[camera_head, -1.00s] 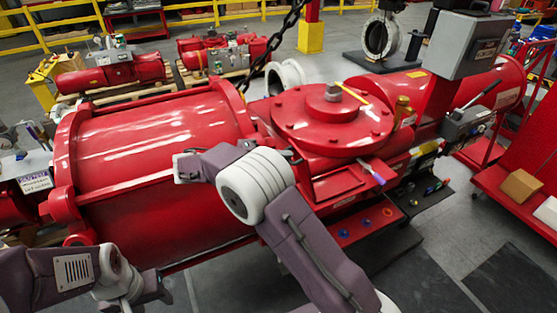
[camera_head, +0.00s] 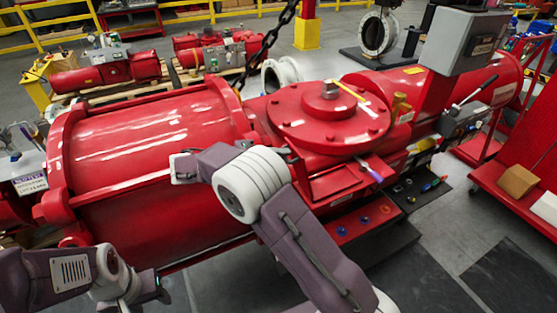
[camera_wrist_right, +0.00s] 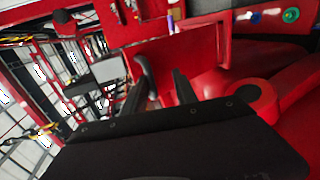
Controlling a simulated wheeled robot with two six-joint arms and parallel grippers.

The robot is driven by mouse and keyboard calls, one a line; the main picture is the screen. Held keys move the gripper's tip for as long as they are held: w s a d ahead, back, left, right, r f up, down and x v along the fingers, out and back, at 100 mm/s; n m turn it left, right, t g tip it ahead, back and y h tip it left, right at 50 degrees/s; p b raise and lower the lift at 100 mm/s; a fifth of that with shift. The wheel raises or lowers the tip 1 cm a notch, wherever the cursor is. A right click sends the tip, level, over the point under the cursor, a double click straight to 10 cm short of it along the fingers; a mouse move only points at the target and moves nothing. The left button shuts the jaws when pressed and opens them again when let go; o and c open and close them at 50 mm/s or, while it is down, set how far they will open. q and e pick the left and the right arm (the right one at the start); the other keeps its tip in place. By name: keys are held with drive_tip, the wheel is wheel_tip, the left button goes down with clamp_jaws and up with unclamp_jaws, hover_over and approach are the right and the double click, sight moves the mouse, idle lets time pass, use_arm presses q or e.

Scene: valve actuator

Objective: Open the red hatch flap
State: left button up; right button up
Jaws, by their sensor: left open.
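The red hatch flap (camera_head: 338,181) is a flat rectangular panel below the round bolted cover of the large red valve actuator (camera_head: 150,140). A red panel (camera_wrist_right: 178,55), seemingly the same flap, fills the upper middle of the right wrist view. My right gripper (camera_wrist_right: 160,78) is open, its two dark fingers apart and pointing toward that panel. I cannot tell whether they touch it. In the head view my right arm hides most of this gripper. My left gripper (camera_head: 150,288) is open and empty at the lower left, below the red cylinder and away from the flap.
A purple-handled tool (camera_head: 370,171) lies beside the flap. A hanging chain (camera_head: 268,40) is behind. A grey box (camera_head: 465,42) and lever (camera_head: 472,90) stand on the right. A red cart (camera_head: 515,185) with cardboard boxes is at right. The floor at front right is clear.

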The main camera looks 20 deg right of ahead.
drive_tip(key=shift+a, duration=0.15)
drive_tip(key=b+v, duration=0.1)
drive_tip(key=v, duration=0.7)
drive_tip(key=shift+a+r+b, duration=0.15)
drive_tip(key=shift+a+b, duration=0.2)
drive_tip(key=shift+a, duration=0.05)
